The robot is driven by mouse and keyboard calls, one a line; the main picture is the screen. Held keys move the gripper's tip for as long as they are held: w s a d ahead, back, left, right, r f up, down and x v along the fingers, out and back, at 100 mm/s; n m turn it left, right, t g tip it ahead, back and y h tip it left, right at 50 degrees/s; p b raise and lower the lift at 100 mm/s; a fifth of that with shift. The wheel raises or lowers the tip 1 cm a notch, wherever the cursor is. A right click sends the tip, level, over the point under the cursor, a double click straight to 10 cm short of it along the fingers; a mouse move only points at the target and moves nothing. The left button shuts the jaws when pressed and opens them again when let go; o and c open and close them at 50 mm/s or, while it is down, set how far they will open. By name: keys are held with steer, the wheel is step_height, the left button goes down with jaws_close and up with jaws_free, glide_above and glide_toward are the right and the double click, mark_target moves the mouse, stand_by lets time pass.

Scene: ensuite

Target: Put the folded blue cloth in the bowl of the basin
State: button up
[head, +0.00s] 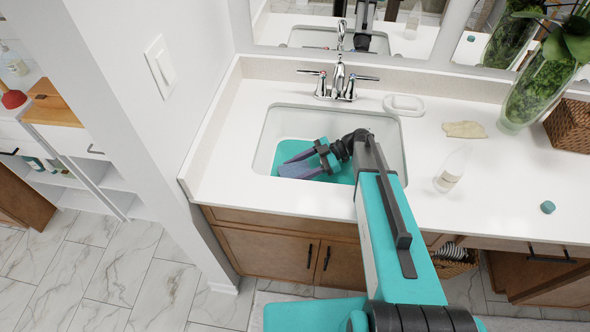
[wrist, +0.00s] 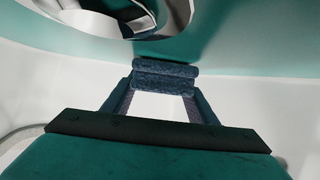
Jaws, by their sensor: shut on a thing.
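The folded blue cloth (wrist: 165,75) shows in the wrist view as a dark blue, layered bundle across my fingertips. My gripper (wrist: 165,88) is shut on it. In the head view my gripper (head: 284,164) is over the left part of the white basin (head: 388,138), pointing left, with its fingers within the rim's outline. I cannot clearly make out the cloth there or tell whether it touches the bowl's surface. A teal patch shows on the basin's inside around the gripper; I cannot tell whether it is a reflection.
A chrome faucet (head: 340,82) stands behind the basin. To its right are a soap dish (head: 403,104), a beige cloth-like piece (head: 464,129), a clear bottle (head: 452,168), a glass vase with greenery (head: 535,90) and a small teal object (head: 548,207). A wall closes off the left side.

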mark_target(299, 169)
steer(key=shift+f, duration=0.15)
steer(key=o, duration=1)
steer(key=b+v, duration=0.2)
steer(key=v, duration=0.4)
steer(key=shift+w+d+b, duration=0.1)
steer(key=shift+d+b, duration=0.2)
steer(key=shift+d, duration=0.05)
steer(key=shift+d+r, duration=0.35)
steer(key=shift+r, duration=0.1)
